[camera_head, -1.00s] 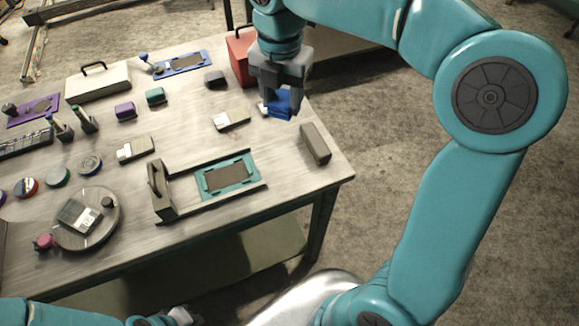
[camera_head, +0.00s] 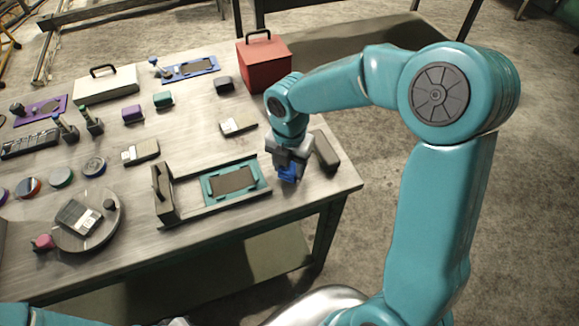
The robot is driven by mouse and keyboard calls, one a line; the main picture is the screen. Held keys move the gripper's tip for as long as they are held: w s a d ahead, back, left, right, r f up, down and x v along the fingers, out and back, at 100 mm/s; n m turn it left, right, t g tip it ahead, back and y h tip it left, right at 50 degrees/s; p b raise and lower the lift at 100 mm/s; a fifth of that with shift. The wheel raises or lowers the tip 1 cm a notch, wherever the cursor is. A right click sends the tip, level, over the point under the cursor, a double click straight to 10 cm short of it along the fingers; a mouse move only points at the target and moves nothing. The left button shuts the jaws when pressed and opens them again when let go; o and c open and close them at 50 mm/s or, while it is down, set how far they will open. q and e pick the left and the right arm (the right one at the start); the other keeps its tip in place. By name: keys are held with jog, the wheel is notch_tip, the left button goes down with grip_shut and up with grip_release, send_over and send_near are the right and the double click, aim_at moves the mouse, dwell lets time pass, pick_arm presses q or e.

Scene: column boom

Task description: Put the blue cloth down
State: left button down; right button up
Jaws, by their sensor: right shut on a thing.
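The blue cloth (camera_head: 288,173) is a small folded blue piece between the fingers of my right gripper (camera_head: 289,165). The right gripper is shut on it and points down near the front right part of the table. It is just right of the teal-framed fixture and left of a dark grey block. I cannot tell whether the cloth touches the tabletop. The gripper hides part of the cloth. My left gripper is not in view.
The teal-framed fixture (camera_head: 236,180) lies on the table (camera_head: 330,188) close to the cloth. The dark grey block (camera_head: 326,151) stands right beside the gripper. A red box (camera_head: 264,66) is at the back right. Several small items fill the table's left side.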

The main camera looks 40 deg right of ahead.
jog(key=shift+w+f, duration=0.1)
jog(key=shift+f, duration=0.4)
jog(key=shift+f, duration=0.1)
jog(key=o, duration=0.9)
jog(key=shift+o, duration=0.2)
